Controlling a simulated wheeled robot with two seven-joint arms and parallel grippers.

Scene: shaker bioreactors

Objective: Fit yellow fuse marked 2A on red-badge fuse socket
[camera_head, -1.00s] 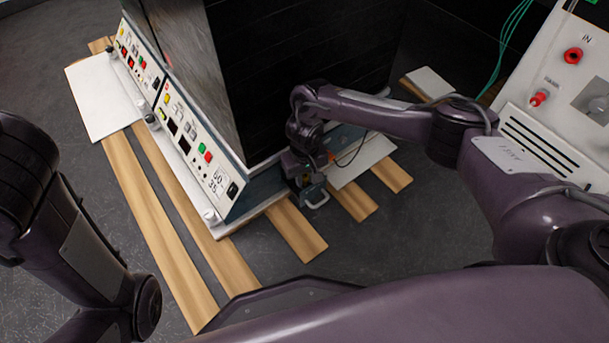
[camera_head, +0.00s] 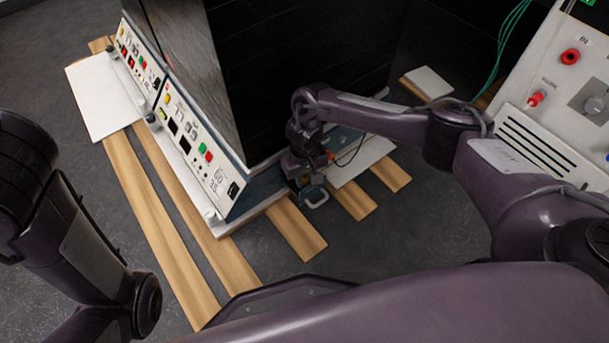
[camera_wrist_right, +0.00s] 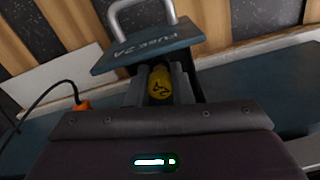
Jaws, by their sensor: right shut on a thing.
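My right gripper (camera_wrist_right: 160,88) is shut on a yellow piece (camera_wrist_right: 159,82) with a dark mark on it, at the centre of the right wrist view. A teal plate (camera_wrist_right: 147,47) lettered "FUSE 2A", with a grey loop handle (camera_wrist_right: 140,14), sits just beyond the fingertips. I cannot tell whether the plate is joined to the yellow piece. In the head view the gripper (camera_head: 306,181) is low beside the dark cabinet, with the plate and handle (camera_head: 317,198) at its tip. No red-badge socket can be made out. My left arm is at the left; its gripper is out of view.
The dark cabinet (camera_head: 300,70) has sloped control panels (camera_head: 196,150) along its left side. Wooden slats (camera_head: 297,230) lie on the grey floor. An orange connector (camera_wrist_right: 82,105) with a black cable is left of the gripper. A white panel (camera_head: 560,100) stands at the right.

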